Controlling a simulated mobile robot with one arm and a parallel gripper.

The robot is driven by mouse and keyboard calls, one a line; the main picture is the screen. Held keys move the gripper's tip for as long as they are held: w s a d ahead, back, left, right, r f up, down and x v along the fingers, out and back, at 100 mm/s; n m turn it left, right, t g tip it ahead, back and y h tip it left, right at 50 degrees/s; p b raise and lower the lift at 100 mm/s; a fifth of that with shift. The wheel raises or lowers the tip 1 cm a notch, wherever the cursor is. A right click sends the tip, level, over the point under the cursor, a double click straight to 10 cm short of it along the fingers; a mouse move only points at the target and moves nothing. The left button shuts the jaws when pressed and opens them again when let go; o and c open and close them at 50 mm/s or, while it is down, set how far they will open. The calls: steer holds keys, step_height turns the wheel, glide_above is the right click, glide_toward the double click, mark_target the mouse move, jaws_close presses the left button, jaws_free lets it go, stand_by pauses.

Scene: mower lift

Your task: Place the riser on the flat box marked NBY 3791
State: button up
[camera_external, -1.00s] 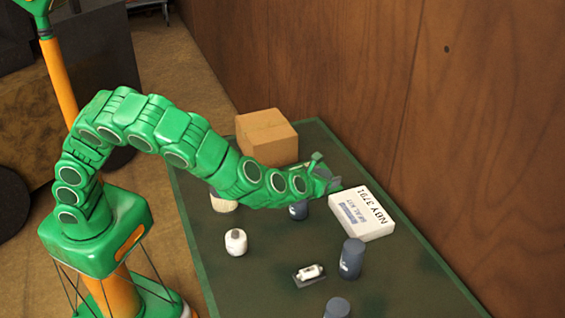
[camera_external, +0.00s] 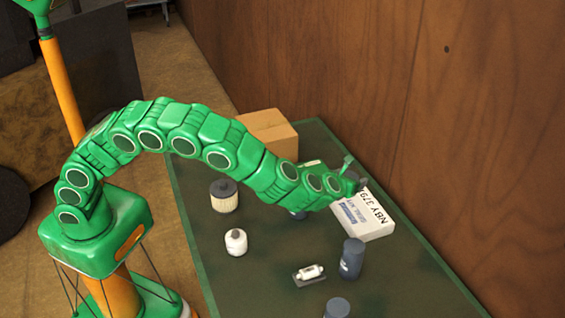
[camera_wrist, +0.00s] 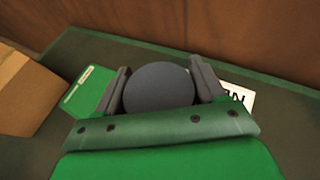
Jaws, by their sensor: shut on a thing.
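The flat white box (camera_external: 368,226), with black NBY 379 lettering partly covered by my arm, lies on the green table near the wooden wall. A corner of it shows in the wrist view (camera_wrist: 237,98), right of my jaws. My gripper (camera_external: 358,183) appears above the box's far left part in the external view. In the wrist view my gripper (camera_wrist: 160,84) is shut on a dark grey round-topped thing (camera_wrist: 157,88), seen end on. Its lower part is hidden, and I cannot tell whether it is the riser or how high it is above the box.
A cardboard box (camera_external: 268,132) stands at the far left. A green flat box (camera_wrist: 90,90) lies near it. A ribbed filter (camera_external: 224,197), a white bottle (camera_external: 236,242), dark cylinders (camera_external: 352,258) (camera_external: 337,309) and a small white part (camera_external: 309,272) stand nearer.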

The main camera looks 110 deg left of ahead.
glide_above(365, 207)
steer(key=shift+a+f, duration=0.1)
steer(key=shift+f, duration=4.5)
steer(key=o, duration=1.1)
steer(key=shift+f, duration=0.1)
steer(key=shift+o, duration=0.2)
steer(key=v, duration=1.2)
